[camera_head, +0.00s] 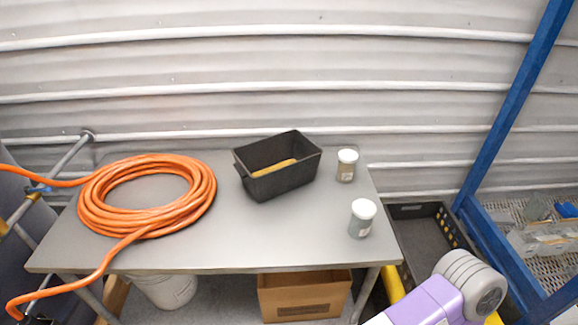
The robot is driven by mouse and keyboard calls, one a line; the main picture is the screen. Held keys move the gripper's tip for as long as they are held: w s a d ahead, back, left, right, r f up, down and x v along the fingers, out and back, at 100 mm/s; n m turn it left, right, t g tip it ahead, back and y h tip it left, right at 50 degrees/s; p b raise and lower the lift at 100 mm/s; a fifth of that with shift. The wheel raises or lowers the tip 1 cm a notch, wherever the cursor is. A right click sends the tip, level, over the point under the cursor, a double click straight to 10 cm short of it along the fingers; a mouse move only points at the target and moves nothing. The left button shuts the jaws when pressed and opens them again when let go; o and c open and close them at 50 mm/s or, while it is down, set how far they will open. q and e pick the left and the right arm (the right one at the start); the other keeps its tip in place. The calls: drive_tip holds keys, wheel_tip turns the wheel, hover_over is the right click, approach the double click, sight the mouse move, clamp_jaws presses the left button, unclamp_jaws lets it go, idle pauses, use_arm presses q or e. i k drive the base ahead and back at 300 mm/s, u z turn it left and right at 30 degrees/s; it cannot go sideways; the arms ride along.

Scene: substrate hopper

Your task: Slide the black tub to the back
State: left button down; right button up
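The black tub (287,181) stands upright on the grey metal table (240,235), right of the middle and toward the back half. It is open at the top and sits slightly turned. A yellow object (274,168) lies inside it; only part of it shows. One of my arms, with purple and grey links, shows at the bottom right, away from the tub. Neither of my grippers is in view.
A coiled orange hose (147,232) covers the table's left side, its end hanging over the front. Two white-lidded jars, one farther back (347,166) and one nearer (361,219), stand right of the tub. A corrugated wall (250,70) rises behind. A blue frame (497,130) stands at right.

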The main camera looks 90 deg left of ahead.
sight(270, 167)
drive_tip(key=u, duration=2.05)
